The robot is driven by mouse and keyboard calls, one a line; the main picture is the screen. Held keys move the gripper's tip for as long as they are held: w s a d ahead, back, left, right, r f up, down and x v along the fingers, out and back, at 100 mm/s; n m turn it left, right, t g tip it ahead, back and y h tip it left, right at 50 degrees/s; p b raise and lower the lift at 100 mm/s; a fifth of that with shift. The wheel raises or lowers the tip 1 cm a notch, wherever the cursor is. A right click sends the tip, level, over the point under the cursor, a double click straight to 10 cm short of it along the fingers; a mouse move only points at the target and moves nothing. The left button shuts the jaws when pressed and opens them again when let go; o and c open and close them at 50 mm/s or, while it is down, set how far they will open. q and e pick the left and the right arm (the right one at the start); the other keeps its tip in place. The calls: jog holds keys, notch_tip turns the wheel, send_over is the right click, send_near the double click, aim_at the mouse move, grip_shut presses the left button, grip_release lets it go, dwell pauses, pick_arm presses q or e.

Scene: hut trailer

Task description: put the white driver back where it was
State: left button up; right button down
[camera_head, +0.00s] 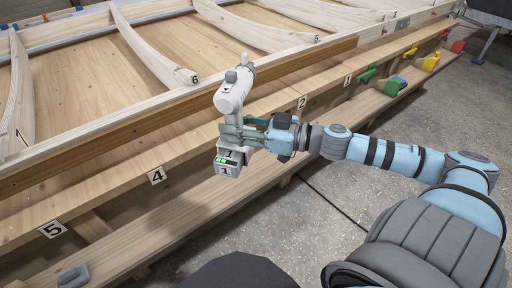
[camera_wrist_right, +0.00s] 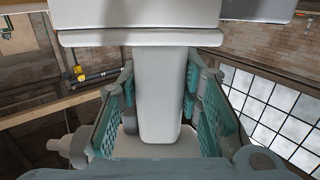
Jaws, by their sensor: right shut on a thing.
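The white driver (camera_head: 232,97) is a cordless tool with a pale body and a grey battery block at its foot, marked 1 with a green patch. My right gripper (camera_head: 240,133) is shut on its handle and holds it in front of the wooden bench, between the number labels 4 and 2. In the right wrist view the white handle (camera_wrist_right: 160,95) stands between the teal finger pads (camera_wrist_right: 165,110). From the head view I cannot tell how high the driver is above the ledge. My left gripper is not in view.
Number labels 5 (camera_head: 52,229), 4 (camera_head: 156,176), 2 (camera_head: 301,102) and 1 (camera_head: 348,80) mark the bench edge. Green tools (camera_head: 394,86) and a yellow one (camera_head: 430,62) sit on the lower ledge at right. A grey object (camera_head: 73,276) lies at lower left.

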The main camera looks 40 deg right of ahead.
jog(key=w+d+f+m+t+h+p, duration=0.25)
jog(key=w+d+m+h, duration=0.2)
jog(key=w+d, duration=0.4)
pick_arm(q)
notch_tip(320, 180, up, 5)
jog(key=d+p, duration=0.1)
jog(key=p, duration=0.1)
pick_arm(e)
jog(key=w+d+f+m+h, duration=0.3)
jog(key=d+f+h, duration=0.25)
jog(key=f, duration=0.25)
pick_arm(q)
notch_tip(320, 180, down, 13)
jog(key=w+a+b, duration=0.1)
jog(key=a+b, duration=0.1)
jog(key=b, duration=1.1)
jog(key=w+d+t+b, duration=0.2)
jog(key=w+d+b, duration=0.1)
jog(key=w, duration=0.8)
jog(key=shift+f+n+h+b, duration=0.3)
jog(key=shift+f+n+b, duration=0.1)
jog(key=shift+b, duration=0.5)
pick_arm(e)
notch_tip(320, 180, down, 20)
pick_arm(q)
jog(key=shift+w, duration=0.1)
pick_arm(e)
jog(key=shift+a+f+t, duration=0.1)
jog(key=shift+f+t, duration=0.1)
jog(key=shift+t, duration=0.05)
